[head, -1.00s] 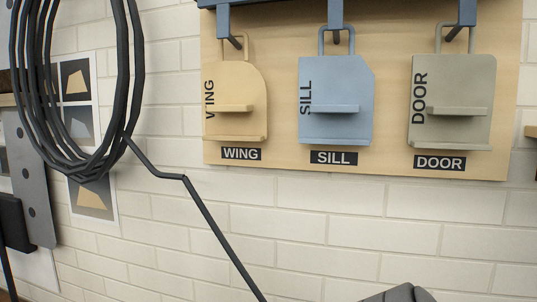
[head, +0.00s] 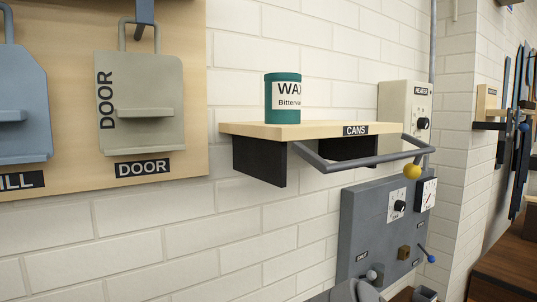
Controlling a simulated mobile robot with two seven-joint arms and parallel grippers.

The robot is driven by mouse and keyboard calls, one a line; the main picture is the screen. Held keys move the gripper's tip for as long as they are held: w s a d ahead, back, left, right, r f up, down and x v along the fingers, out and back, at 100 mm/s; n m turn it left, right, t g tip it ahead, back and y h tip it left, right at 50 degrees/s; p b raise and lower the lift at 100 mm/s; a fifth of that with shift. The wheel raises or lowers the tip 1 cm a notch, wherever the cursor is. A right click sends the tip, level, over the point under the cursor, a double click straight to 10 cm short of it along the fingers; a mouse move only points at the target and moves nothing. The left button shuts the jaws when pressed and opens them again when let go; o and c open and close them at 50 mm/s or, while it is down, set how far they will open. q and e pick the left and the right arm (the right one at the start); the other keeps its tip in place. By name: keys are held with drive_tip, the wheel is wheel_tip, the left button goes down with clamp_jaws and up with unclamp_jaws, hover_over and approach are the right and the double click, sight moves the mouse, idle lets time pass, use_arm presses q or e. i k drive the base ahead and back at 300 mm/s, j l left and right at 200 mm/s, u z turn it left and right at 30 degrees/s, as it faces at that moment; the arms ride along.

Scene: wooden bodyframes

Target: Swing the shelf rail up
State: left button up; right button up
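The shelf rail (head: 372,161) is a dark grey bent bar in front of a light wooden shelf (head: 310,130) labelled CANS. It sticks out from the shelf's front and sits a little below the shelf's top surface. A yellow ball (head: 412,171) shows just below its right end; I cannot tell exactly how it is joined. A green can (head: 283,98) with a white label reading WAX stands upright on the shelf. Neither gripper's fingers are visible; only dark grey parts, probably mine, show at the bottom edge.
Below the shelf is a grey panel (head: 378,222) with dials and a blue-tipped lever. A cream heater box (head: 403,112) is on the wall behind the rail's right end. The wooden board (head: 189,80) with the DOOR template (head: 140,100) hangs at left. Blank brick wall lies below the shelf's left.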

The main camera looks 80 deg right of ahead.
sight(411, 170)
drive_tip(key=l+z, duration=0.1)
drive_tip(key=z, duration=2.95)
